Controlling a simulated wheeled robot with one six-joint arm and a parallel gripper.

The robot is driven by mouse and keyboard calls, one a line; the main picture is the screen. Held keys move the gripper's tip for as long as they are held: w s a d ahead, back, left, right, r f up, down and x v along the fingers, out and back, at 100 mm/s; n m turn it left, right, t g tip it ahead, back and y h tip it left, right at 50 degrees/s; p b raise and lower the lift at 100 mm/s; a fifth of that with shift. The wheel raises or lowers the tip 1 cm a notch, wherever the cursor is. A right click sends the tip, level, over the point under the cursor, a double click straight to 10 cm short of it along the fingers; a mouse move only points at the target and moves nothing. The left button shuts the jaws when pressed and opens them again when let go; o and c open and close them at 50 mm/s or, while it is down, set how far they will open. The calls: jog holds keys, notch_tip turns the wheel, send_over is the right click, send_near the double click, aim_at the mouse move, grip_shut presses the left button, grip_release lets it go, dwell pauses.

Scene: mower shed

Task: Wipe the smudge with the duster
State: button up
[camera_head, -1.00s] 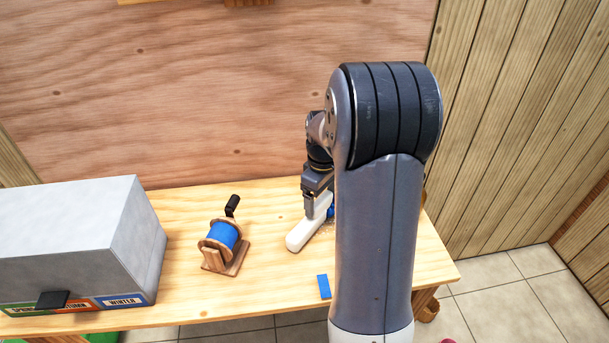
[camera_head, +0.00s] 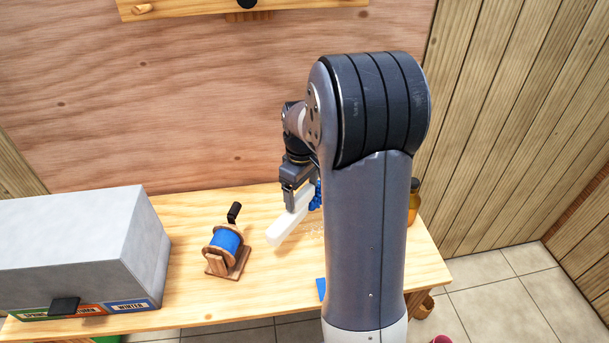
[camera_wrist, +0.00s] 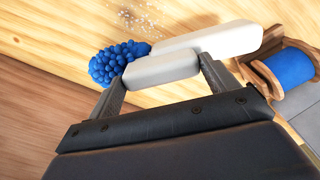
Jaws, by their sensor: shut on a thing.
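The duster has a long white handle (camera_head: 283,226) and a knobbly blue head (camera_head: 316,196). My gripper (camera_head: 289,205) is shut on the white handle and holds it tilted over the table. In the wrist view, my fingers (camera_wrist: 162,72) sit either side of a white part (camera_wrist: 160,69), with the blue head (camera_wrist: 118,63) at left and a longer white part (camera_wrist: 222,41) behind. The smudge (camera_wrist: 138,19) shows as pale specks on the wood, just beyond the blue head. In the head view, my arm hides part of the duster head and the smudge area.
A wooden reel with blue line (camera_head: 226,243) stands left of the duster. A grey box (camera_head: 75,235) with season labels fills the table's left. A blue strip (camera_head: 321,289) lies near the front edge, and an amber jar (camera_head: 414,207) stands right. A shelf (camera_head: 185,10) hangs above.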

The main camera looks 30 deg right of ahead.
jog(key=shift+r+p, duration=0.65)
jog(key=shift+r, duration=0.55)
